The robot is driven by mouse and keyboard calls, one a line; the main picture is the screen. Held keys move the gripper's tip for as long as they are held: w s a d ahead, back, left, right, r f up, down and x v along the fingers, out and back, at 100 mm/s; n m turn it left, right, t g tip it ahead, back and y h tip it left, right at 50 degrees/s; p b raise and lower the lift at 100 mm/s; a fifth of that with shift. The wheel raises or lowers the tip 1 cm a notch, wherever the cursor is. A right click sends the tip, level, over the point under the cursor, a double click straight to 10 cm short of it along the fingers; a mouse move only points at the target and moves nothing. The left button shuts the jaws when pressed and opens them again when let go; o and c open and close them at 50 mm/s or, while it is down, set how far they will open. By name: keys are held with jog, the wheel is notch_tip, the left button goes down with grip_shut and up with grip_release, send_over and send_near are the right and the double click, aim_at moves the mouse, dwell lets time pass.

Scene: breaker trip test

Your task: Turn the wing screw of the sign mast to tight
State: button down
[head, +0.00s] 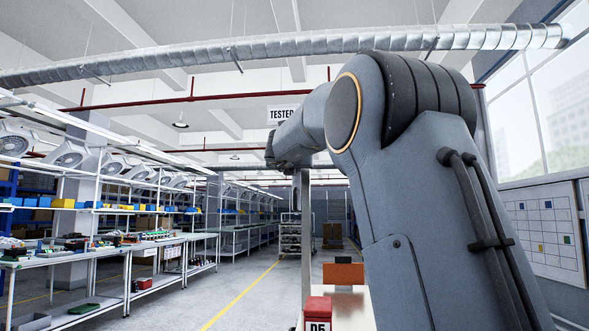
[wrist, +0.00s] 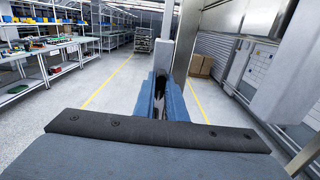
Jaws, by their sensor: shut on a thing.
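The sign mast (head: 305,235) is a pale upright post with a white "TESTED" sign (head: 283,113) near its top in the head view. In the wrist view the mast (wrist: 187,40) stands just beyond my gripper (wrist: 168,78). Its blue fingers point at the mast and are closed on a small dark part between them, the wing screw (wrist: 161,82). The fingers hide most of the screw, so its turn angle cannot be read. In the head view my arm's end meets the mast below the sign, and the fingers cannot be made out there.
A red box (head: 318,308) marked D5 stands on a pale table at the mast's foot. Workbenches with parts (head: 140,245) line the left. Cardboard boxes (wrist: 201,66) stand at the right. The grey floor (head: 240,295) between is clear.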

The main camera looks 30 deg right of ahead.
jog(key=c, duration=1.8)
grip_release()
jog(key=shift+s+a, duration=0.1)
jog(key=b+v, duration=0.1)
jog(key=v, duration=0.6)
jog(key=shift+s+a+b, duration=0.15)
jog(key=shift+s+b, duration=0.1)
jog(key=shift+b, duration=0.05)
